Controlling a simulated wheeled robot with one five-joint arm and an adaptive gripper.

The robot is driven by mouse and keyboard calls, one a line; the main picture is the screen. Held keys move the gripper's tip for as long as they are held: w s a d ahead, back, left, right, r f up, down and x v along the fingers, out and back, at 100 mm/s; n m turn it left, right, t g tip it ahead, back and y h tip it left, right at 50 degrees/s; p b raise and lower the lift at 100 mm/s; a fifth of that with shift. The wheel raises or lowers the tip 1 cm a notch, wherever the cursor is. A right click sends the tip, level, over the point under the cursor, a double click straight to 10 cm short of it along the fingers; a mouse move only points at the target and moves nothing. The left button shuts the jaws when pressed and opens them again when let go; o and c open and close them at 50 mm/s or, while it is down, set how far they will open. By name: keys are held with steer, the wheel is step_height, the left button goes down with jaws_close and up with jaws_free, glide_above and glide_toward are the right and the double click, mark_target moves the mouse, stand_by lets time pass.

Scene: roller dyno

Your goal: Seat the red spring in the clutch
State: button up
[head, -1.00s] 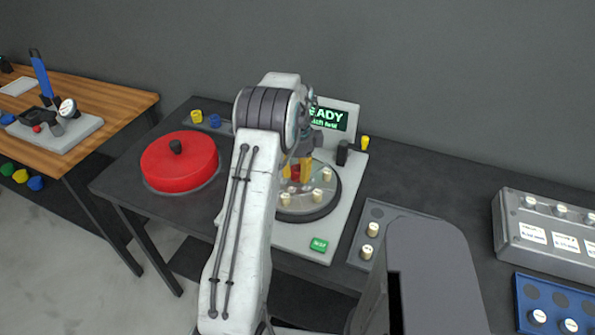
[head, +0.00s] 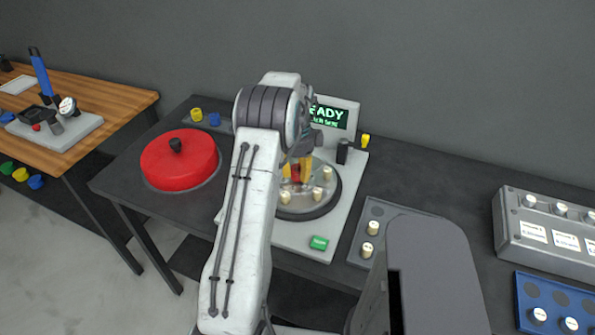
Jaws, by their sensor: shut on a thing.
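The clutch (head: 302,208) is a round metal plate with several cream-topped posts, set in a dark ring on a light grey machine base. My gripper (head: 297,173) has yellow-orange fingers and is at the back left part of the clutch, partly hidden by my arm. It is shut on a small red piece, the red spring (head: 295,173), which shows between the fingers. The spring is at or just above the clutch plate; I cannot tell whether it touches.
A screen (head: 328,117) reading READY stands behind the clutch. A green button (head: 319,243) is at the base's front. A large red round cover (head: 179,161) lies left. A grey tray (head: 369,238) with cream rollers and a grey box (head: 545,235) are to the right.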

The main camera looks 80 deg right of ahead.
steer(key=shift+f+b, duration=0.4)
steer(key=shift+f, duration=0.15)
steer(key=o, duration=1.6)
steer(key=shift+r, duration=0.2)
steer(key=shift+r+p, duration=2.7)
steer(key=shift+r, duration=0.7)
